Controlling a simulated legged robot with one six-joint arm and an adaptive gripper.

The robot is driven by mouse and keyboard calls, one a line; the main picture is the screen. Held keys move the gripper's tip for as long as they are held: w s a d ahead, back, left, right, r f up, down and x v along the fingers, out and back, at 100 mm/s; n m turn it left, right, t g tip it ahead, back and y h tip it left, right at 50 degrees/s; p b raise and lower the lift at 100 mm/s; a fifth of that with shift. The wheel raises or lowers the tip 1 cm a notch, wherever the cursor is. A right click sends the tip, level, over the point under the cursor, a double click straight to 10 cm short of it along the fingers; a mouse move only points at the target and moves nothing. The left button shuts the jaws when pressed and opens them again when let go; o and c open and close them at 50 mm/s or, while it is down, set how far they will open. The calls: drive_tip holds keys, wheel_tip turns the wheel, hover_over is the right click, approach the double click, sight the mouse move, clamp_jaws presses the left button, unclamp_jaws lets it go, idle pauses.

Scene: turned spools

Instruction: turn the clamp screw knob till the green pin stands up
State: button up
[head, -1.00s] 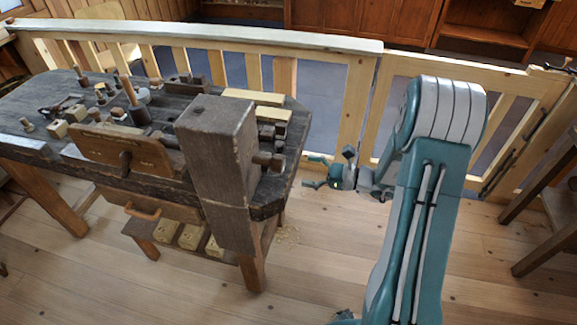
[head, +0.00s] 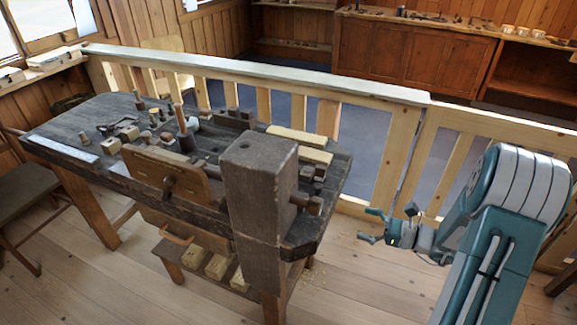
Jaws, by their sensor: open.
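The dark wooden workbench (head: 62,150) stands left of centre with a screw vise in front. Another turned wooden knob (head: 315,205) sits at the right side of the thick upright block (head: 262,190). I cannot tell which of these is the clamp screw knob. I see no green pin. My gripper (head: 369,225) is open and empty, in the air right of the bench, its fingers pointing left. It is apart from the knob and touches nothing.
A wooden railing (head: 260,68) runs behind the bench. Small blocks and turned pieces, with a tall spindle (head: 180,118), cover the bench top.

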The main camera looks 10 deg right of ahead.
sight(321, 208)
idle(0.4)
drive_tip(key=w+a+n, duration=0.2)
drive_tip(key=a+n, duration=0.1)
drive_tip(key=n, duration=0.5)
drive_tip(key=w+a+n, duration=0.2)
drive_tip(key=a+n, duration=0.2)
drive_tip(key=n, duration=0.4)
drive_tip(key=w+a+n, duration=0.2)
drive_tip(key=a+n, duration=0.2)
drive_tip(key=n, duration=0.4)
drive_tip(key=shift+r, duration=0.25)
drive_tip(key=c, duration=1.1)
